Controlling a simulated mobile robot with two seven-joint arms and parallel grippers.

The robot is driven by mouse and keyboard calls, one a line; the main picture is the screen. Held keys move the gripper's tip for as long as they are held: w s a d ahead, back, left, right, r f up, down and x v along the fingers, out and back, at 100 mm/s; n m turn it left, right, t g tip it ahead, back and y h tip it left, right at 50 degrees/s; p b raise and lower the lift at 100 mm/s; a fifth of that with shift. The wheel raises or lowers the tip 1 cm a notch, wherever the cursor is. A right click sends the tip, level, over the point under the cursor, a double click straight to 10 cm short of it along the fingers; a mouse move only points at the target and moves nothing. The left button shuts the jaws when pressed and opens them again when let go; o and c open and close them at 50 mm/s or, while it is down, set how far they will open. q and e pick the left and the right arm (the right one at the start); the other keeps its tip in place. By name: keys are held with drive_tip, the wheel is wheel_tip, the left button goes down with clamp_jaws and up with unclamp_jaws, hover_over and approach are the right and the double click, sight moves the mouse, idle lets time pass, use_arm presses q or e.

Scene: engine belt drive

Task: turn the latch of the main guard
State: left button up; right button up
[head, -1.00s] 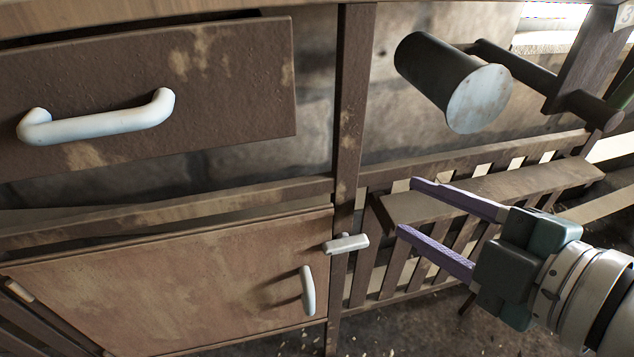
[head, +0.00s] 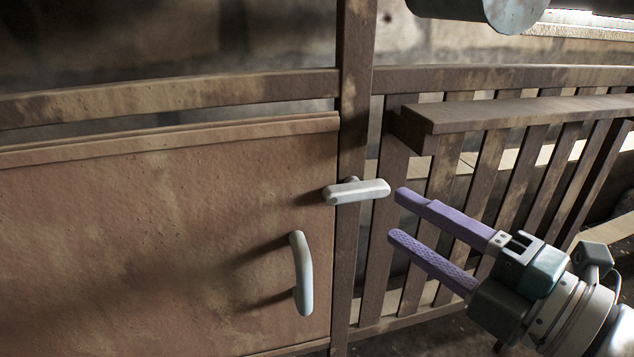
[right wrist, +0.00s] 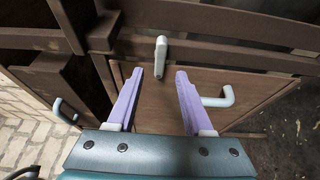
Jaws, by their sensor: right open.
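The latch (head: 357,191) is a small pale grey bar on the dark post, lying nearly level across the post and the right edge of the guard door. The main guard (head: 150,230) is a rusty brown panel with a pale upright handle (head: 303,273). My right gripper (head: 393,216) is open and empty, just right of the latch and apart from it. In the right wrist view the latch (right wrist: 160,56) shows ahead, between and beyond the two purple fingers (right wrist: 154,77), with the guard handle (right wrist: 217,98) to the right. My left gripper is not in view.
A slatted rail (head: 480,200) with a ledge runs behind my right gripper. A dark cylinder (head: 500,10) with a pale end hangs above, at the top edge. In the right wrist view another pale handle (right wrist: 66,111) sits at the left.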

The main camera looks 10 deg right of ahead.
sight(364, 196)
drive_tip(key=b+x, duration=0.2)
drive_tip(key=x, duration=0.4)
drive_tip(key=shift+c, duration=0.3)
clamp_jaws()
